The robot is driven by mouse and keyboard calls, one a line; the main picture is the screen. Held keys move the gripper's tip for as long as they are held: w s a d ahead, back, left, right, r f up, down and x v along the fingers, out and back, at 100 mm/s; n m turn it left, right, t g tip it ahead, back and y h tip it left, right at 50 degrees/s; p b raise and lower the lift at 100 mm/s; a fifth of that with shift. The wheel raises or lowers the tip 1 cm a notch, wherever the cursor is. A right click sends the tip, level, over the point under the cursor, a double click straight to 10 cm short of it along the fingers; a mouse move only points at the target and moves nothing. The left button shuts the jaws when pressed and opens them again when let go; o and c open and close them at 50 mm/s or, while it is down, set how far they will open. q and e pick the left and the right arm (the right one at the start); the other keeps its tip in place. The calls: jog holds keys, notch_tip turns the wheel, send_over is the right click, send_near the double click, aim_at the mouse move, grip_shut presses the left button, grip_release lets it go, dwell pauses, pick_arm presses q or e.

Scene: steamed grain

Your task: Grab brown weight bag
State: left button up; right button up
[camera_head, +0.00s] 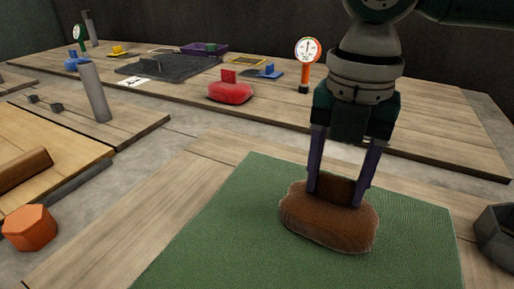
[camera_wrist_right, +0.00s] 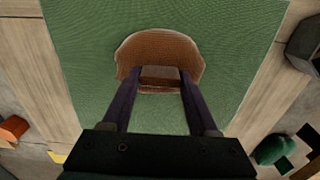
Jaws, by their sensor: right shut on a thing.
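The brown weight bag (camera_head: 325,226) is a rounded brown bag with a raised block-like handle on top, on a green mat (camera_head: 215,235). My right gripper (camera_head: 339,200) comes down from above, with its two purple fingers on either side of the handle, shut on it. In the right wrist view the bag (camera_wrist_right: 160,49) lies beyond the fingertips, with the handle between the fingers of my right gripper (camera_wrist_right: 160,78). I cannot tell whether the bag touches the mat. My left gripper is not in view.
A red bag (camera_head: 230,92) and a dial gauge on an orange stand (camera_head: 304,70) are on the wooden table behind. An orange hexagonal block (camera_head: 29,228) is at the left. A dark grey container (camera_head: 496,236) stands right of the mat. The mat's left part is clear.

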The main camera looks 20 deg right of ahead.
grip_shut()
jog(key=shift+r, duration=0.1)
dwell(0.4)
